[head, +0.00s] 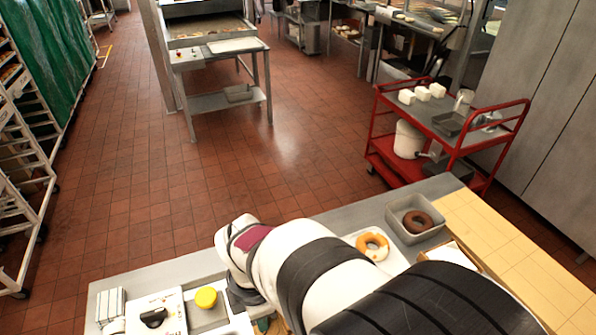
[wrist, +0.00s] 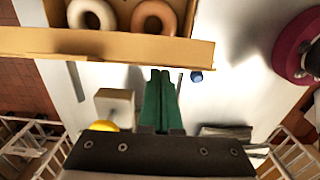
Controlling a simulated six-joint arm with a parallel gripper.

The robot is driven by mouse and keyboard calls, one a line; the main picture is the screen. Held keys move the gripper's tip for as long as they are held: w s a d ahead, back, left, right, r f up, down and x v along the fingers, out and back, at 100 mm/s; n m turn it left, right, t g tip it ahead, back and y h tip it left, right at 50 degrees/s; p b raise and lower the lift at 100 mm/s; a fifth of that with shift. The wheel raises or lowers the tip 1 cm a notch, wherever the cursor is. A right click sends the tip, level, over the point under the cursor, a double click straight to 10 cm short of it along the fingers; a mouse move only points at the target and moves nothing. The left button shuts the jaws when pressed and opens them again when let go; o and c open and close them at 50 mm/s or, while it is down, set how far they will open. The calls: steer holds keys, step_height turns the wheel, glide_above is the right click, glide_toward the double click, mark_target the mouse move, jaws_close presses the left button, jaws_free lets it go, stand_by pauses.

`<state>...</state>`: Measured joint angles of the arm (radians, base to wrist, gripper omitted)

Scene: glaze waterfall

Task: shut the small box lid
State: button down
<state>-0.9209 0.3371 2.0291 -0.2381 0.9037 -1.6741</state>
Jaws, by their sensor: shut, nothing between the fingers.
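A tan cardboard box (wrist: 100,42) spans the upper left of the wrist view, with a pale doughnut (wrist: 92,14) and a brown doughnut (wrist: 154,17) inside. Its near edge is a long tan strip; I cannot tell whether this is the box wall or the lid. The doughnuts are uncovered in this view. My gripper (wrist: 160,74) has green fingers that are shut and empty, pointing at the near side of the box; whether they touch it is unclear. In the head view my arm hides the gripper and most of the box.
On the grey table, a grey tray (head: 393,212) holds a chocolate doughnut (head: 421,222), beside a glazed doughnut (head: 372,247). A yellow round item (head: 206,297) and a black item (head: 153,317) are at left. A small blue object (wrist: 196,77) lies right of my fingers.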

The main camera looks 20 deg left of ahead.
steer(key=shift+w+d, duration=0.9)
steer(key=shift+d, duration=0.05)
steer(key=shift+r, duration=3.05)
